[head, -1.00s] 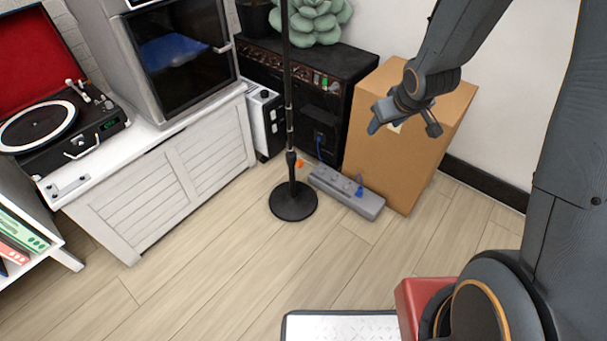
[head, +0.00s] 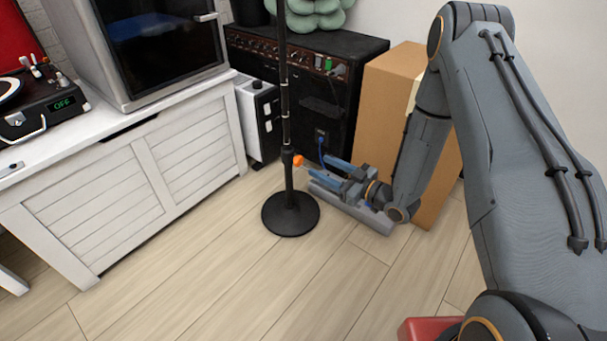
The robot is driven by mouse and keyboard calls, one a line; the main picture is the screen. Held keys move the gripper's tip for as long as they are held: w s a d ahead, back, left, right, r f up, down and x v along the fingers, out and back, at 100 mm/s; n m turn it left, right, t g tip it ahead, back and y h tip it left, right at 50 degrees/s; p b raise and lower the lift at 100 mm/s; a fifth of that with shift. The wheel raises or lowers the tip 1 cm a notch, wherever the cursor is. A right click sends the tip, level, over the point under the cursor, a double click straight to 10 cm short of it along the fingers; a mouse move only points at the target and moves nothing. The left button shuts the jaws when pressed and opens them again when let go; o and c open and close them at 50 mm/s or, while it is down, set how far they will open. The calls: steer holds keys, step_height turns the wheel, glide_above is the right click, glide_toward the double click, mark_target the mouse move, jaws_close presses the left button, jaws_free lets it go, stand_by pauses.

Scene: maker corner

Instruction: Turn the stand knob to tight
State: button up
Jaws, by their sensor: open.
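The stand is a black pole on a round black base (head: 290,215) on the wood floor. Its knob is a small orange piece (head: 298,160) on the right side of the black collar, low on the pole. My gripper (head: 318,171) is open and empty. Its two blue-grey fingers point left toward the knob from the right. The fingertips are close to the knob, with a small gap in the picture; the depth between them is hard to judge.
A grey power strip (head: 375,219) lies on the floor, partly hidden by my gripper. A cardboard box (head: 385,95) and a black amplifier (head: 345,60) stand behind. A white heater (head: 256,120) and white cabinet (head: 130,185) are at left. The floor in front is clear.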

mark_target(301, 162)
steer(key=shift+y, duration=0.6)
steer(key=b+x, duration=0.1)
steer(key=x, duration=0.1)
steer(key=f+b+x, duration=0.1)
steer(key=x, duration=0.2)
steer(key=b+x, duration=0.2)
steer(key=shift+s+a+f, duration=0.1)
steer(key=shift+a+f, duration=0.2)
steer(key=shift+a, duration=0.25)
steer(key=shift+c, duration=0.3)
steer(key=c, duration=1)
